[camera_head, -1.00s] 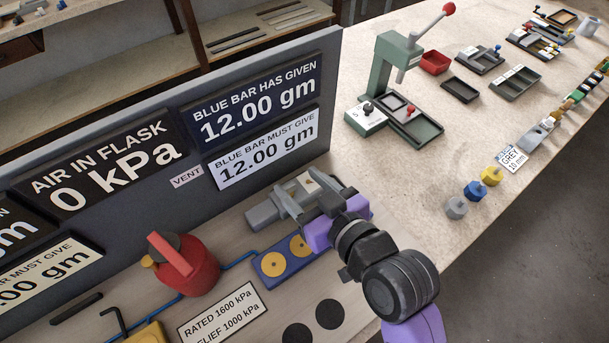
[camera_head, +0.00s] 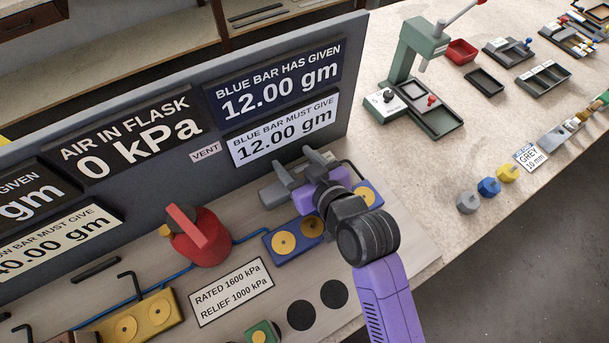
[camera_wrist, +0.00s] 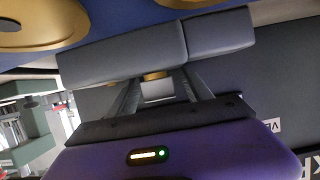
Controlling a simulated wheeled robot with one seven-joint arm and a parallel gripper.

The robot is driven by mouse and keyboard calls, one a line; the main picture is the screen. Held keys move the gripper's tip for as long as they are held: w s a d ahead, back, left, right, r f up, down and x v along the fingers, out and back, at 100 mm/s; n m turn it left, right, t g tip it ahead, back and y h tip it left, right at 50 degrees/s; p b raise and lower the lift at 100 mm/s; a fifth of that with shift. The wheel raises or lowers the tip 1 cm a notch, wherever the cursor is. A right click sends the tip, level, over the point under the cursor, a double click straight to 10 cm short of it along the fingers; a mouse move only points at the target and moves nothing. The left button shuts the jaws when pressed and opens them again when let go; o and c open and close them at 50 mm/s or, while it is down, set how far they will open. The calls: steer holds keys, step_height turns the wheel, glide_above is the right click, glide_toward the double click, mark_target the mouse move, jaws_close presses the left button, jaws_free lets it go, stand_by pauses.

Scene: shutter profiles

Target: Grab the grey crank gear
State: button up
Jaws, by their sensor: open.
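A small grey gear-like knob (camera_head: 467,202) stands on the pale bench at the right, the nearest of a short row with a blue and a yellow one. I cannot tell for sure that it is the crank gear. My gripper (camera_head: 296,162) is far to its left, over the panel base, with its two grey fingers apart and nothing seen between them. A grey block (camera_head: 275,194) lies below and beside the fingers, partly hidden by them. In the wrist view a grey block (camera_wrist: 130,55) spans the space ahead of the fingers; touching or apart cannot be told.
The upright display panel (camera_head: 355,60) stands close behind my gripper. A blue block with brass discs (camera_head: 284,243) and a red flask (camera_head: 198,240) are nearby. A blue knob (camera_head: 489,187), a yellow knob (camera_head: 508,172) and a GREY label (camera_head: 531,157) line the bench edge. A green press (camera_head: 415,50) stands behind.

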jaws_close()
steer(key=shift+r, duration=0.15)
stand_by(0.4)
